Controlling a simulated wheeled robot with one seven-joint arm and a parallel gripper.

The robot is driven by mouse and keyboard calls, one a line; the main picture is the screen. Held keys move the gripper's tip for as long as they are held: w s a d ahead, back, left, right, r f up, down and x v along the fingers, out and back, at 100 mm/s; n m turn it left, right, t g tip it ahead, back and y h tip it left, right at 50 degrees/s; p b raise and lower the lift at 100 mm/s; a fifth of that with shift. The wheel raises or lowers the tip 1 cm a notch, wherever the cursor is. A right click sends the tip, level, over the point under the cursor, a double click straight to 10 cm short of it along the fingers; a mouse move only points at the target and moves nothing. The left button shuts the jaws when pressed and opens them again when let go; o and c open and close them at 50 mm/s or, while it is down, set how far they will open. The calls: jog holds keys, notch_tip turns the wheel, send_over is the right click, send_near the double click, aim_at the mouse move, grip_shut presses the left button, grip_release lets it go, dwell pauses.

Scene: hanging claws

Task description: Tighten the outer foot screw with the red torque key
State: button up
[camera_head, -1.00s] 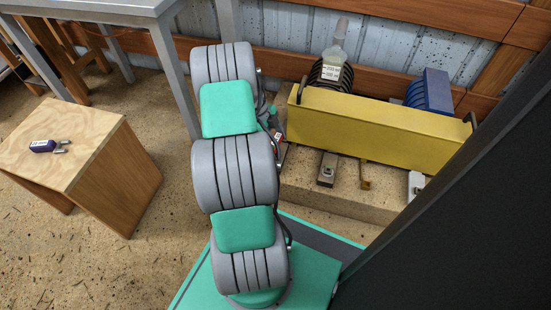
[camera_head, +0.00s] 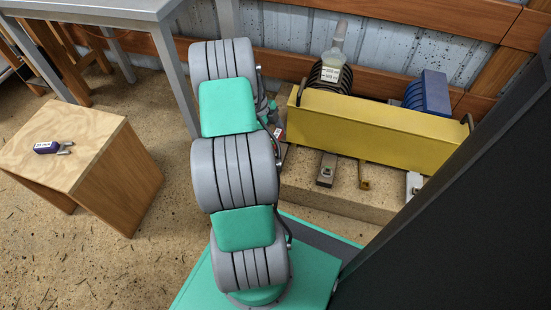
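A small red piece with a white label (camera_head: 278,133) shows at the right edge of my arm, at the left end of the yellow housing. It may be the red torque key, but most of it is hidden. The yellow housing (camera_head: 375,132) stands on a tan base block. Metal foot tabs stick out along its front: a left one (camera_head: 326,170) with a screw-like spot, a brassy middle one (camera_head: 364,176) and a pale right one (camera_head: 414,184). I cannot tell which carries the outer foot screw. My gripper is hidden behind my arm.
A grey table (camera_head: 95,8) stands at the back left. The tan block's front (camera_head: 325,200) is bare.

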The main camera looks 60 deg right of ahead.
jog(key=shift+r+p, duration=1.3)
jog(key=shift+r, duration=0.75)
jog(key=shift+a+r+n+h+p, duration=0.1)
jog(key=shift+r+n+h+p, duration=0.15)
jog(key=shift+n+h+p, duration=0.5)
jog(key=n+p, duration=0.1)
jog(key=n, duration=0.1)
jog(key=shift+n, duration=0.35)
jog(key=shift+f+n+t+h, duration=0.1)
jog(key=shift+n+t+h, duration=0.25)
jog(key=shift+n, duration=0.35)
jog(key=shift+f, duration=0.2)
